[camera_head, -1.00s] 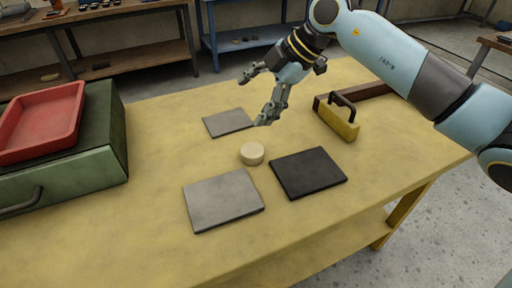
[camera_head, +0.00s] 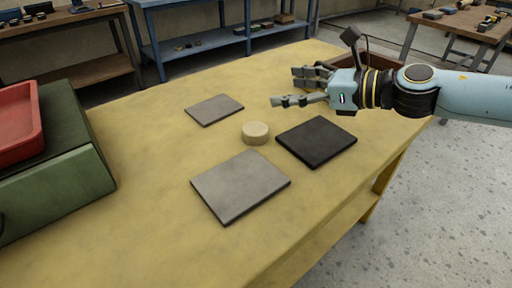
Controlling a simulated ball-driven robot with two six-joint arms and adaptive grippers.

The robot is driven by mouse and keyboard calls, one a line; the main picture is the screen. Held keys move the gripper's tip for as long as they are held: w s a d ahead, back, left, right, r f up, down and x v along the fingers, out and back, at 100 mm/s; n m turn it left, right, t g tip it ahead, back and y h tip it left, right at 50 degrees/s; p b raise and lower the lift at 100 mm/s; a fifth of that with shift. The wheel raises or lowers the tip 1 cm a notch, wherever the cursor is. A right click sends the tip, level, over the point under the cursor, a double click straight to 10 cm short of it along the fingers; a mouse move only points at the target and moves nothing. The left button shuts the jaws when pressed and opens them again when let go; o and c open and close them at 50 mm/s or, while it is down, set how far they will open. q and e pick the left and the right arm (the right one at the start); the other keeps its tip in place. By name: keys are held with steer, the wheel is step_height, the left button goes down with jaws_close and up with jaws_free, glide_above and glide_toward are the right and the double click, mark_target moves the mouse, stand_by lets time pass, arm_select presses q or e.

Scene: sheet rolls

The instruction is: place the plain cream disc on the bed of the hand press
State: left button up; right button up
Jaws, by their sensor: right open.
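The plain cream disc (camera_head: 255,133) lies on the yellow table among three flat plates. A black plate (camera_head: 316,141) is to its right, a large grey plate (camera_head: 240,186) is in front, and a small grey plate (camera_head: 214,109) is behind left. The disc is apart from the small grey plate. No plate clearly shows as the press bed, and I cannot make out the hand press. My right gripper (camera_head: 284,88) is open and empty, behind and right of the disc, fingers pointing left. My left gripper is out of view.
A red tray (camera_head: 20,148) sits on a green box (camera_head: 75,155) at the left. A brown edge (camera_head: 388,61) shows behind my right arm at the table's far right. The yellow table (camera_head: 150,215) is bare at the front left.

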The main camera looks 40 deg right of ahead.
steer(key=g+b, duration=0.1)
glide_toward(256, 128)
steer(key=shift+s+d+r, duration=0.15)
steer(key=shift+r, duration=0.8)
steer(key=shift+s+d+f, duration=0.35)
steer(key=shift+s+f, duration=0.1)
steer(key=shift+f, duration=0.3)
steer(key=shift+w+a, duration=0.45)
steer(key=shift+w, duration=0.1)
steer(key=shift+w+a+f, duration=0.2)
steer(key=shift+w+f, duration=0.2)
steer(key=shift+w, duration=0.15)
steer(key=shift+x, duration=1.6)
steer(key=shift+g+h, duration=0.3)
steer(key=x, duration=0.5)
steer(key=shift+a+r+b, duration=0.15)
steer(key=shift+r+b, duration=0.05)
steer(key=shift+b, duration=0.1)
steer(key=shift+s, duration=0.1)
steer(key=c, duration=1.4)
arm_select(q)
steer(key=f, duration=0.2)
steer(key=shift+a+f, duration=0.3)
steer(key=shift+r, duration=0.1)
arm_select(e)
steer(key=shift+r, duration=0.15)
